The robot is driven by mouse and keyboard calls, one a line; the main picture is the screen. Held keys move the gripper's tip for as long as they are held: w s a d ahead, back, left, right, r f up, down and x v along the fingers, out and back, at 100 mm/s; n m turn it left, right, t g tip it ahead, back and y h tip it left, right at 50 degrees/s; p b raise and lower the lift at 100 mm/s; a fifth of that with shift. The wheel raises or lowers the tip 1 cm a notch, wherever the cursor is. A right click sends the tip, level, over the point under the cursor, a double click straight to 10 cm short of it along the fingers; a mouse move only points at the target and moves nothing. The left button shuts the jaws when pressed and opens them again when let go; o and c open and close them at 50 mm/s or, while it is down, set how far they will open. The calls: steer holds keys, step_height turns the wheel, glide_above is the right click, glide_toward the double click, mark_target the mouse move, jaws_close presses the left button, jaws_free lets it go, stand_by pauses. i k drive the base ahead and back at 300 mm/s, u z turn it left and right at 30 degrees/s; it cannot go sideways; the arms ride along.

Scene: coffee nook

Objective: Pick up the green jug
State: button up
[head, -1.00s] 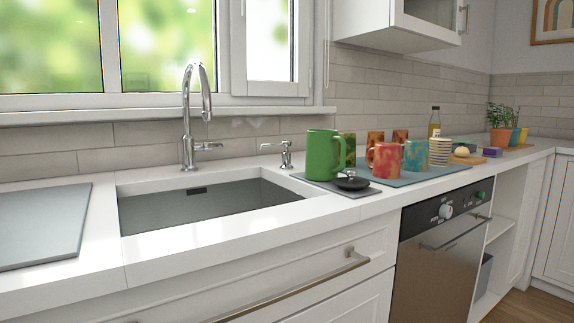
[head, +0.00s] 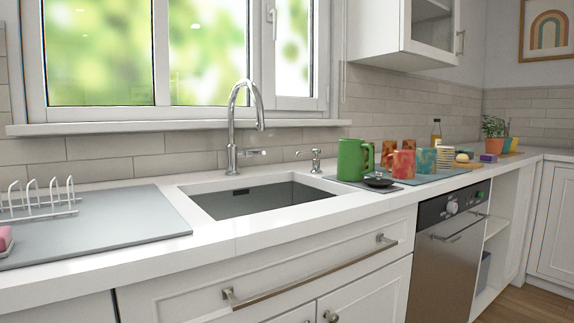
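The green jug (head: 352,160) stands upright on the counter just right of the sink, with its handle toward the right. It stands on a small grey mat (head: 340,181). A black round lid-like object with a knob (head: 378,181) lies in front of it to the right. My gripper is not in view.
Several coloured mugs (head: 402,164) stand on a mat close to the right of the jug. The sink (head: 262,199) with its tall tap (head: 232,140) is left of it. A soap dispenser (head: 316,161) stands behind left. A toast rack (head: 38,198) sits on a grey mat (head: 110,220) at far left.

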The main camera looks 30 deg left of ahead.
mark_target(350, 152)
steer(key=u, duration=0.9)
steer(key=i, duration=0.35)
steer(key=u, duration=0.05)
